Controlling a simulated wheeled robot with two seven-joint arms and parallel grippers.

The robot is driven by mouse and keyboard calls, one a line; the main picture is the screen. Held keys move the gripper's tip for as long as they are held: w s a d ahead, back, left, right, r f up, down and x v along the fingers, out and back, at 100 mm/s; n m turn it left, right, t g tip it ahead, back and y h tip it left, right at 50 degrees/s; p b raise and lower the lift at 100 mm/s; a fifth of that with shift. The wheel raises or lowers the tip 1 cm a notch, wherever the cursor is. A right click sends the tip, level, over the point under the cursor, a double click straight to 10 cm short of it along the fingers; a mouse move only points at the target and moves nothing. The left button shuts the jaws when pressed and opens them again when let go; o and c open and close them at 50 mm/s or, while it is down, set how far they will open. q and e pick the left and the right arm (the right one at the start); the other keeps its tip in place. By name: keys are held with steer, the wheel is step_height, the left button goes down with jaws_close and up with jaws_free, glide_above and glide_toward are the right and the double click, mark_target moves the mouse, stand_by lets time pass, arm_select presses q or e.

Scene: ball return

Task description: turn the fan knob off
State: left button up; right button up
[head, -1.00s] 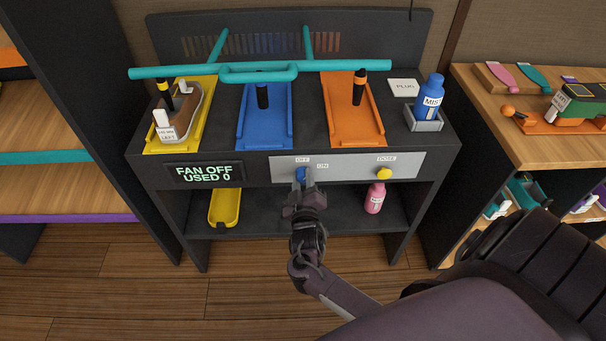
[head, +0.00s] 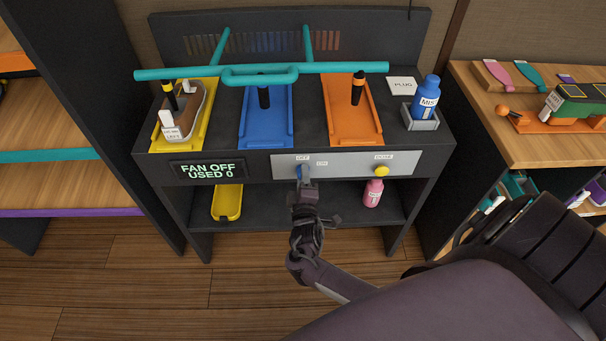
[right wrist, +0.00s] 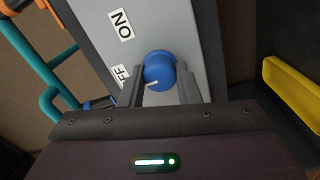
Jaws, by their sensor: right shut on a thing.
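The blue fan knob (head: 300,171) sits on the grey front panel (head: 346,165), under the OFF label and left of the ON label. My right gripper (head: 304,181) is shut on the knob, coming from the front. In the right wrist view, the blue knob (right wrist: 159,66) lies between the two fingers, and its white pointer line points toward the partly covered OFF label (right wrist: 120,75). The ON label (right wrist: 121,24) is farther up. The display (head: 207,170) reads "FAN OFF USED 0". My left gripper is not in view.
A yellow button (head: 381,170) under a DONE label is on the same panel, to the right. A yellow tray (head: 227,203) and a pink bottle (head: 373,193) stand on the shelf below. A teal rail (head: 330,69) spans the top.

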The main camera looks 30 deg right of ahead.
stand_by(0.4)
steer(key=o, duration=1)
steer(key=shift+a, duration=0.1)
steer(key=v, duration=0.7)
steer(key=shift+s+a, duration=0.15)
steer(key=shift+s, duration=0.2)
steer(key=shift+f, duration=0.1)
